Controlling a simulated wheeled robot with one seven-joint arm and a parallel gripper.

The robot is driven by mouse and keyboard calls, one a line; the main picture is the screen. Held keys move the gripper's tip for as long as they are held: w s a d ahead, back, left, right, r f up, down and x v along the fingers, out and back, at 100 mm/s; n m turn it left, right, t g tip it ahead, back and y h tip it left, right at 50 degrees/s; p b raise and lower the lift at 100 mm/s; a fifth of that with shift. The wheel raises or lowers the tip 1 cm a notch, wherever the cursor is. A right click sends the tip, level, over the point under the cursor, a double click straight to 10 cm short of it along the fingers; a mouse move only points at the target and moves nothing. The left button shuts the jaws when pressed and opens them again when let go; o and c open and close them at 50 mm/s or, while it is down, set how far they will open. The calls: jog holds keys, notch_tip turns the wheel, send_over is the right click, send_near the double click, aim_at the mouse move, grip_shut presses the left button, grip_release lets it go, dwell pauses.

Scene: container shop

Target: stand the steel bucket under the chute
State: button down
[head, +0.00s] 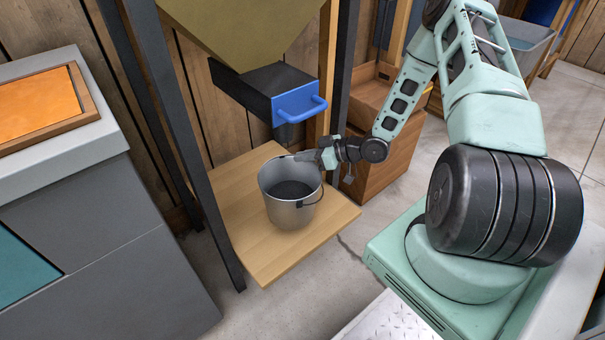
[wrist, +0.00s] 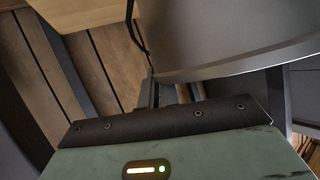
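The steel bucket (head: 290,213) is a grey metal pail with dark contents or a dark inside. It looks upright over the wooden board, below and slightly in front of the chute (head: 262,92), a dark box with a blue handle. I cannot tell whether its base touches the board. My gripper (head: 300,157) is at the bucket's back right rim. In the wrist view the bucket wall (wrist: 225,35) fills the upper right, and my narrowly spaced fingers (wrist: 172,92) meet its rim, seemingly shut on it. The fingertips are partly hidden. The black wire handle (head: 313,202) hangs at the right side.
The wooden board (head: 270,262) has bare room in front of and left of the bucket. Dark posts (head: 185,150) frame the stand at left. A grey cabinet (head: 110,250) stands left, a wooden box unit (head: 385,150) behind right. The blue chute handle (head: 300,108) is close above my gripper.

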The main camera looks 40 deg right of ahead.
jog(key=shift+f+b, duration=0.7)
jog(key=shift+f, duration=1.3)
jog(key=shift+r, duration=0.1)
jog(key=c, duration=1.6)
grip_release()
jog(key=shift+c, duration=0.2)
jog(key=shift+s+r, duration=0.1)
jog(key=shift+s, duration=0.05)
jog(key=p, duration=0.4)
send_near(305, 166)
jog(key=shift+s+d, duration=0.45)
jog(key=shift+d, duration=0.15)
